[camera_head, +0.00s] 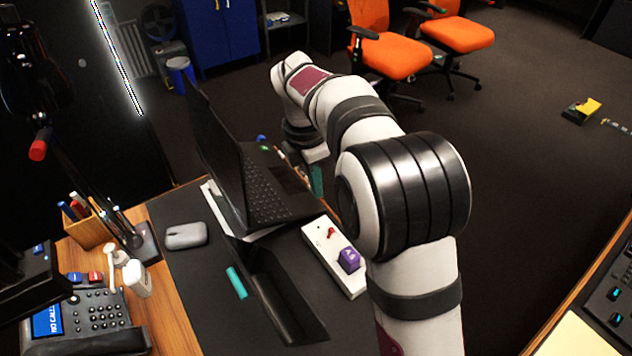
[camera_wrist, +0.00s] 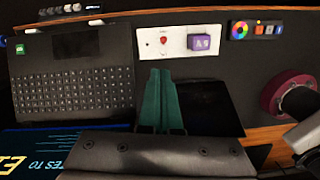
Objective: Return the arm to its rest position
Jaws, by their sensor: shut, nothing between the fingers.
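My gripper (camera_wrist: 160,73) has its two teal fingers together and empty in the wrist view, pointing toward the white panel (camera_wrist: 188,41). In the head view, a teal finger part of my gripper (camera_head: 317,179) shows beside the laptop's right edge, and most of it is hidden by my arm. The white panel (camera_head: 345,277) lies on the desk and carries a red knob (camera_head: 330,232) and a purple block (camera_head: 349,260). The red knob (camera_wrist: 163,41) and purple block (camera_wrist: 201,42) also show in the wrist view. The fingertips appear apart from the panel.
An open laptop (camera_head: 262,190) stands left of my gripper. A grey mouse (camera_head: 186,236), a teal stick (camera_head: 237,283) and a desk phone (camera_head: 92,312) are farther left. A colour-wheel panel (camera_wrist: 255,30) shows at upper right in the wrist view. Orange chairs (camera_head: 390,52) stand behind.

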